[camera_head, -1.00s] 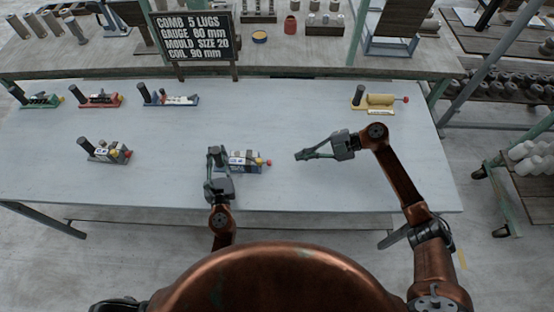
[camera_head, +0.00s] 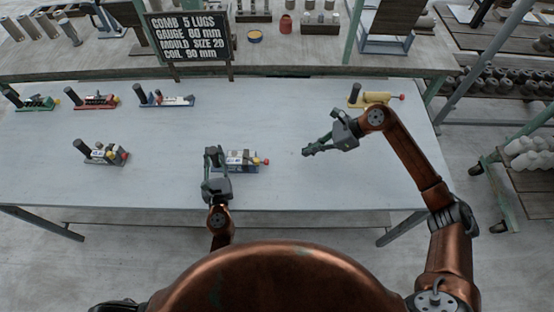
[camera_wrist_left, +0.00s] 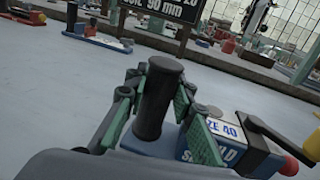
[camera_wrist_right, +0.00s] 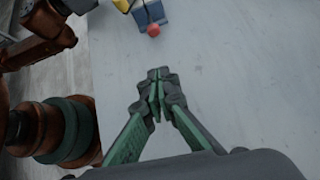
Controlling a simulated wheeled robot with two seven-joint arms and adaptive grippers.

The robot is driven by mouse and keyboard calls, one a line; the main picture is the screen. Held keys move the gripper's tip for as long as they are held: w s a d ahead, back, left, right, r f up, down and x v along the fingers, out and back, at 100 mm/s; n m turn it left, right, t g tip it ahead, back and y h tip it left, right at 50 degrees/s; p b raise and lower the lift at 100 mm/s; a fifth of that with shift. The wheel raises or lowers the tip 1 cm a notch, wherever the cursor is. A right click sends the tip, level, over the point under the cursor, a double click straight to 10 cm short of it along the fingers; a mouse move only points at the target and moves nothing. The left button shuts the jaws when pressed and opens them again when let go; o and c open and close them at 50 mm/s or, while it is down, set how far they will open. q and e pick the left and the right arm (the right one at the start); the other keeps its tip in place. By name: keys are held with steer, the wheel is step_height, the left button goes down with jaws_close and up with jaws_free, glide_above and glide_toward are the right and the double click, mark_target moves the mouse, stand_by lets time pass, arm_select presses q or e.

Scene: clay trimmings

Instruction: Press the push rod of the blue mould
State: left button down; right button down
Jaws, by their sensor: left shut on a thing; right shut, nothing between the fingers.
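My left gripper (camera_head: 213,156) is shut around the dark upright post (camera_wrist_left: 158,97) of a mould with a blue body (camera_wrist_left: 197,140) marked SIZE 40. In the head view that mould (camera_head: 241,158) sits near the table's front middle. Its push rod ends in a red knob (camera_head: 266,162) pointing right, also in the left wrist view (camera_wrist_left: 289,166). My right gripper (camera_head: 306,152) is shut and empty, right of the knob and apart from it. In the right wrist view its closed tips (camera_wrist_right: 158,78) show below a red knob (camera_wrist_right: 153,30). Another blue-based mould (camera_head: 170,101) stands at the back left.
Green (camera_head: 36,104), red (camera_head: 96,103) and yellow (camera_head: 374,99) moulds stand along the table's back, and a grey one (camera_head: 104,154) at front left. A black sign (camera_head: 190,38) stands behind. The table (camera_head: 330,190) is bare around my right gripper.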

mark_target(267, 160)
steer(key=shift+d+n, duration=0.1)
steer(key=shift+n, duration=0.4)
steer(key=x, duration=0.9)
steer(key=shift+f, duration=0.1)
steer(key=a, duration=0.3)
steer(key=shift+w+a+f, duration=0.1)
steer(key=shift+a+f, duration=0.1)
steer(key=shift+a, duration=0.65)
steer(key=shift+a, duration=1.45)
arm_select(q)
steer(key=shift+d, duration=0.1)
